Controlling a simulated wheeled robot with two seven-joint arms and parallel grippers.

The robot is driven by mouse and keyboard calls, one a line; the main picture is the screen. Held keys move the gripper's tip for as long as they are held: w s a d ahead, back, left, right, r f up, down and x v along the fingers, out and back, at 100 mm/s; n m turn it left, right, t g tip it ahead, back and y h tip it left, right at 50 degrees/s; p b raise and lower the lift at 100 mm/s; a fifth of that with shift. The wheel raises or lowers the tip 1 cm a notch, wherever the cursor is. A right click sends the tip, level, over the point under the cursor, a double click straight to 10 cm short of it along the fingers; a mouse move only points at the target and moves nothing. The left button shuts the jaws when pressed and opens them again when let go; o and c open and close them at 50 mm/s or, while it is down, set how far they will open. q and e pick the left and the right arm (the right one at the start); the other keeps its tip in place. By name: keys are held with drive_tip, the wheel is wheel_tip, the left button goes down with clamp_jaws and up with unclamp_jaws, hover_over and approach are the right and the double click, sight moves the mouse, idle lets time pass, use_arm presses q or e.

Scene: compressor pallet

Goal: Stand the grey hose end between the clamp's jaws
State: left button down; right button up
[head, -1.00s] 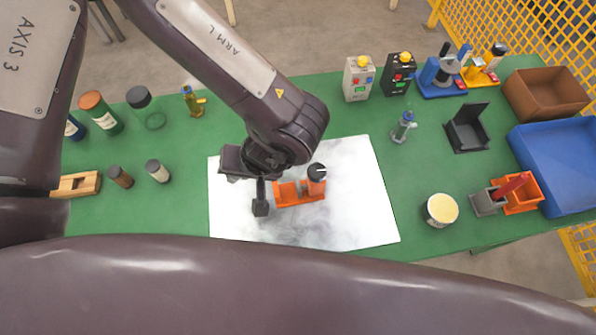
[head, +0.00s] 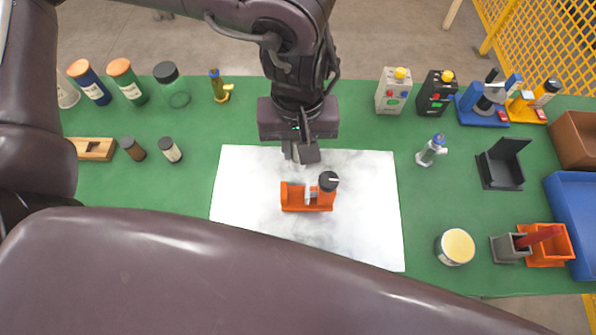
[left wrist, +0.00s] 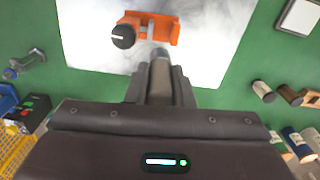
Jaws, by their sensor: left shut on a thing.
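The orange clamp (head: 293,199) with a black knob (head: 328,181) lies on the white marbled sheet (head: 370,225). It also shows at the top of the left wrist view (left wrist: 130,20), its jaws facing my gripper. My left gripper (head: 302,155) is just beyond the clamp, at the sheet's far edge. In the left wrist view my left gripper (left wrist: 161,75) is shut on the grey hose end (left wrist: 160,70), whose tip points towards the clamp and looks apart from it. In the head view the hose end is mostly hidden by the fingers. My right gripper is out of view.
Jars and bottles (head: 128,82) stand at the left on the green table (head: 190,235). Control boxes (head: 393,95), a small grey-and-blue fitting (head: 431,150), a black open box (head: 503,170), a round tin (head: 455,247) and trays stand right. The sheet around the clamp is clear.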

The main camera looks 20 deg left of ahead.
use_arm(q)
wheel_tip(320, 180, down, 10)
drive_tip(key=shift+r+p, duration=0.2)
drive_tip(key=shift+p, duration=0.15)
drive_tip(key=shift+f, duration=0.1)
drive_tip(key=shift+f+b, duration=0.55)
drive_tip(key=shift+b, duration=0.35)
drive_tip(key=c, duration=1.3)
unclamp_jaws()
drive_tip(key=shift+o, duration=0.2)
drive_tip(key=shift+r, duration=0.15)
